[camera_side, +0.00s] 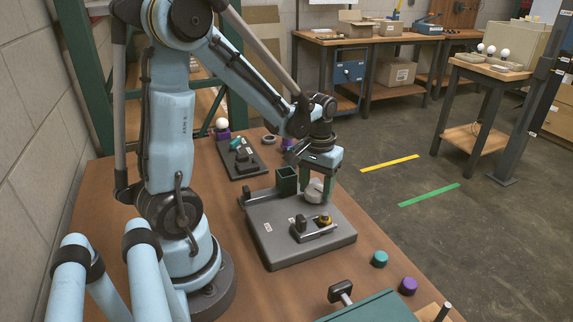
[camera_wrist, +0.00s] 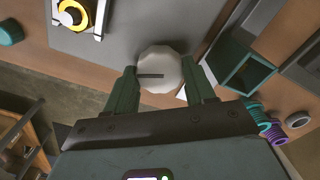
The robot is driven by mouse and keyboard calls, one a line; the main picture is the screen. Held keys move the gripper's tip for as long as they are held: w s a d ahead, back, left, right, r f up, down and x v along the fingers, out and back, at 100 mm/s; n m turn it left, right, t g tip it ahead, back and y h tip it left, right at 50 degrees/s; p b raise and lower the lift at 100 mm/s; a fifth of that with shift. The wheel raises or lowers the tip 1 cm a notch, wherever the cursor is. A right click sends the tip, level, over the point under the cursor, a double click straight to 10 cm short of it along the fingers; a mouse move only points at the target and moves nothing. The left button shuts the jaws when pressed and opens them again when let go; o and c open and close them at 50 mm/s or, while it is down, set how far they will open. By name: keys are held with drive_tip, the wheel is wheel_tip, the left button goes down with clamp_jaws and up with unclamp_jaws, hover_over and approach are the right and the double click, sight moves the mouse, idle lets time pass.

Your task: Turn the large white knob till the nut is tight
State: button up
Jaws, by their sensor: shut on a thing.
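The large white knob (camera_side: 315,192) stands at the far right part of a grey base plate (camera_side: 283,254). In the wrist view the knob (camera_wrist: 160,68) is a faceted white disc with a dark slot or line on its left side. My gripper (camera_side: 317,190) points down over it, and in the wrist view its two green fingers (camera_wrist: 160,82) are shut on the knob from both sides. The knob's underside and any nut below it are hidden.
A green square open box (camera_side: 287,180) stands on the plate close left of my gripper. Teal (camera_side: 379,259) and purple (camera_side: 408,286) caps lie at the table's right edge. A dark tray (camera_side: 240,160) with parts lies behind. A green case (camera_side: 372,308) is in front.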

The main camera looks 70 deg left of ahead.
sight(317, 190)
drive_tip(key=m, duration=0.4)
drive_tip(key=shift+m, duration=2.1)
drive_tip(key=o, duration=1)
drive_tip(key=shift+o, duration=0.2)
drive_tip(key=shift+r, duration=0.15)
wheel_tip(317, 190, up, 12)
drive_tip(key=shift+d, duration=0.15)
